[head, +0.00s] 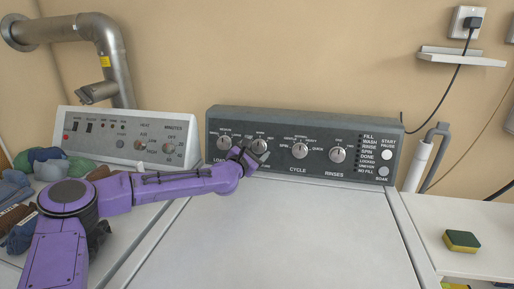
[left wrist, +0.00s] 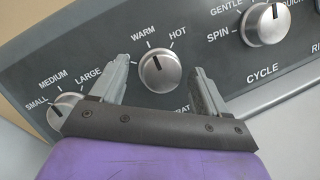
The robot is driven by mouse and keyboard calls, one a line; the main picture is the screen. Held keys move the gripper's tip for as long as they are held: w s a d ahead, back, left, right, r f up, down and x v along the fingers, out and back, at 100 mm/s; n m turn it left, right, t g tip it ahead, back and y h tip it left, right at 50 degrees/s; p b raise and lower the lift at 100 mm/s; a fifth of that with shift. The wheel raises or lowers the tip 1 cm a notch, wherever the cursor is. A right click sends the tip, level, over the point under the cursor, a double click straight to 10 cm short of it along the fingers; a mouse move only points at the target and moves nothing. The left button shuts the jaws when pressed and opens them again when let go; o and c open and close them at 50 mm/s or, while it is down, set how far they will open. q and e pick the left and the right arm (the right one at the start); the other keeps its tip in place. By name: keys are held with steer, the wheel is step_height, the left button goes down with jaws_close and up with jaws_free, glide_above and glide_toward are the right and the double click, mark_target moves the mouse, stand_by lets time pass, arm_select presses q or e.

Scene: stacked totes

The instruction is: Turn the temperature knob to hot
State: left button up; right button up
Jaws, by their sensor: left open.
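The temperature knob (left wrist: 160,72) is a round silver dial on the dark washer panel, with WARM and HOT printed above it. Its dark pointer line leans up and left, toward WARM. In the head view the knob (head: 260,146) shows just beyond my left gripper (head: 250,157). In the left wrist view my left gripper (left wrist: 161,68) is open, with one grey finger on each side of the knob. Gaps show between the fingers and the knob, and I cannot tell how deep the fingertips reach. My right gripper is not in view.
The load-size knob (left wrist: 66,108) is close to the left finger. The cycle knob (left wrist: 264,24) is to the right. The washer lid (head: 285,235) is clear. Folded clothes (head: 45,165) lie at the left, and a sponge (head: 461,240) lies on the right shelf.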

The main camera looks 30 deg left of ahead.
arm_select(q)
steer(key=shift+w+d, duration=0.1)
steer(key=shift+w, duration=0.1)
steer(key=c, duration=1)
steer(key=shift+c, duration=0.2)
steer(key=shift+r+m, duration=0.1)
steer(key=shift+m, duration=0.2)
steer(key=m, duration=0.2)
steer(key=m+g+h+p, duration=0.1)
steer(key=shift+r+m, duration=0.2)
steer(key=shift+m, duration=0.2)
steer(key=m+g+h+p, duration=0.1)
steer(key=m+p, duration=0.2)
steer(key=m, duration=0.2)
steer(key=shift+f+m+g+p, duration=0.1)
steer(key=shift+m+g+p, duration=0.4)
steer(key=shift+m+p, duration=0.15)
